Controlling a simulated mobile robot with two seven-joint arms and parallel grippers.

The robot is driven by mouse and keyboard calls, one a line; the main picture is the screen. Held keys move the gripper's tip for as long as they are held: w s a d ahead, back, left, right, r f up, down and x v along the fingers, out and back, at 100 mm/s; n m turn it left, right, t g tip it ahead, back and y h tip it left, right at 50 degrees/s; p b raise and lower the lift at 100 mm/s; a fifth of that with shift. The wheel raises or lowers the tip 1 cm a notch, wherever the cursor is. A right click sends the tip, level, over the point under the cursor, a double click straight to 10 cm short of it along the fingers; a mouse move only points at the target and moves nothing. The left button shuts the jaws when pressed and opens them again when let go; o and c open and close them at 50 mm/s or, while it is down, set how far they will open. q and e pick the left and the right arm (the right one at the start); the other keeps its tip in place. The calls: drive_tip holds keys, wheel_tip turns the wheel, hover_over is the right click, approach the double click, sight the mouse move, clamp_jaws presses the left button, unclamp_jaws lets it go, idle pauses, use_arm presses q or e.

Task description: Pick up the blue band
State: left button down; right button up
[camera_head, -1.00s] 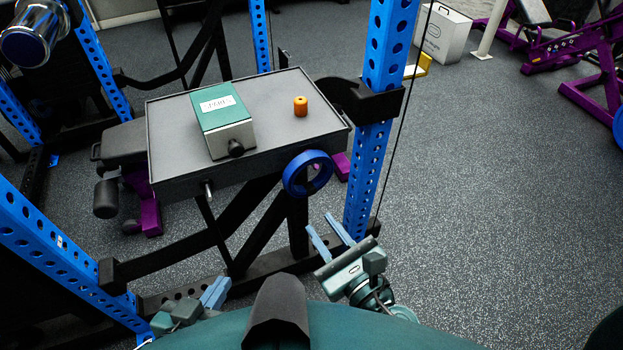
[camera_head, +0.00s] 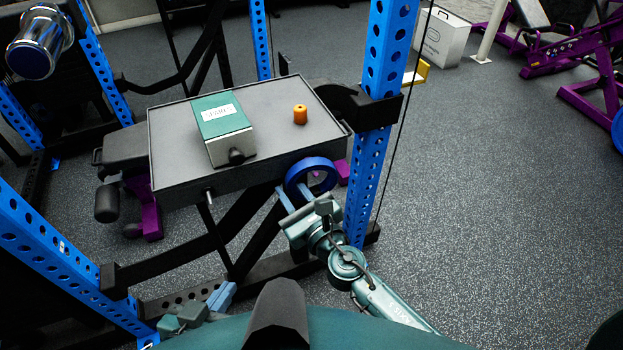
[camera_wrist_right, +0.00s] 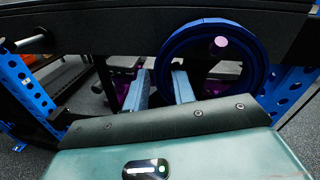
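The blue band (camera_head: 311,163) is a dark blue ring against the front edge of the grey tray, near its right corner. In the right wrist view the band (camera_wrist_right: 257,62) fills the upper right, with a pale round peg end inside its top. My right gripper (camera_head: 283,198) is just below and left of the band, its light-blue fingers pointing up at it.
Open floor lies to the right.

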use_arm(q)
drive_tip(key=shift+s, duration=0.1)
use_arm(e)
drive_tip(key=shift+c, duration=0.5)
clamp_jaws()
drive_tip(key=shift+r, duration=0.1)
drive_tip(key=shift+r, duration=0.1)
